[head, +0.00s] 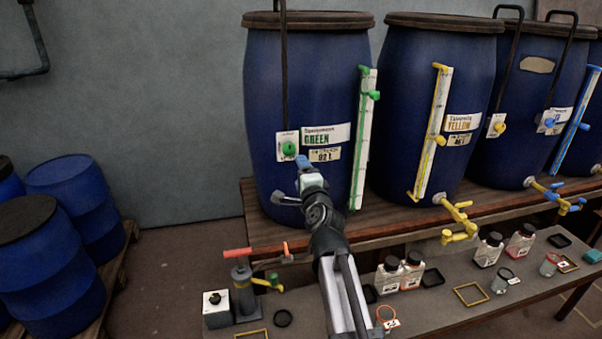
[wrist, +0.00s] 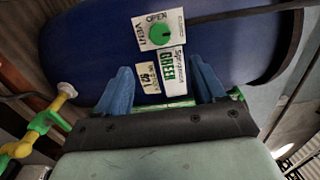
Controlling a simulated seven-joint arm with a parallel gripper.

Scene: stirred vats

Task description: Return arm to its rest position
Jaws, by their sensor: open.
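My gripper (head: 302,162) is raised in front of the blue vat labelled GREEN (head: 262,95), close to its green vent knob (head: 289,149). In the wrist view, my gripper (wrist: 160,85) has its two blue fingers spread apart with nothing between them. The vat's green knob (wrist: 160,35) and its labels (wrist: 172,70) show just beyond the fingers. The fingers look apart from the knob. My arm reaches up from the bottom of the head view and hides part of the shelf and bench.
The vat labelled YELLOW (head: 440,90) stands to the right on the wooden shelf (head: 400,226), with yellow pipework (head: 458,222) below. The bench (head: 420,310) holds several bottles, trays and a red-handled device (head: 243,285). Blue drums (head: 45,265) stand at left.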

